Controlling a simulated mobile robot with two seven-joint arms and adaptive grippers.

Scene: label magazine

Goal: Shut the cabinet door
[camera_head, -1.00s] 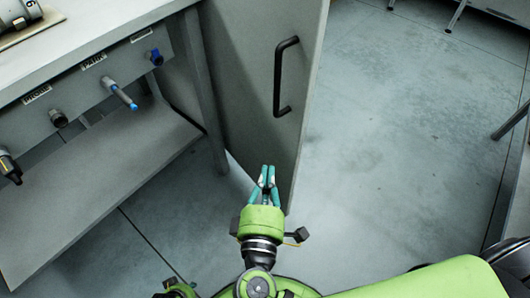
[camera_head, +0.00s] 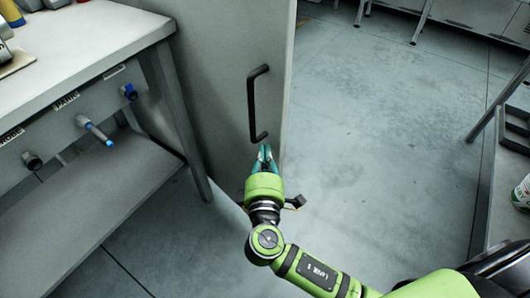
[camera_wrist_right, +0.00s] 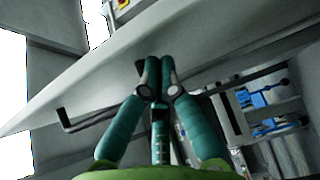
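The grey cabinet door (camera_head: 220,55) stands open in the head view, with a black bar handle (camera_head: 252,105) on its face. My right gripper (camera_head: 265,150) is in front of the door, by the lower end of the handle. In the right wrist view its two teal fingers (camera_wrist_right: 159,68) meet at the tips and look shut, with nothing seen between them. The handle (camera_wrist_right: 85,122) passes behind the left finger there. I cannot tell whether the fingers touch the door. My left gripper is not in view.
A workbench (camera_head: 85,45) with a lower shelf (camera_head: 90,195) and labelled tool holders stands at the left. Its leg (camera_head: 178,120) is close to the door. Open floor (camera_head: 385,120) lies to the right. A dark-framed stand (camera_head: 510,130) is at the right edge.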

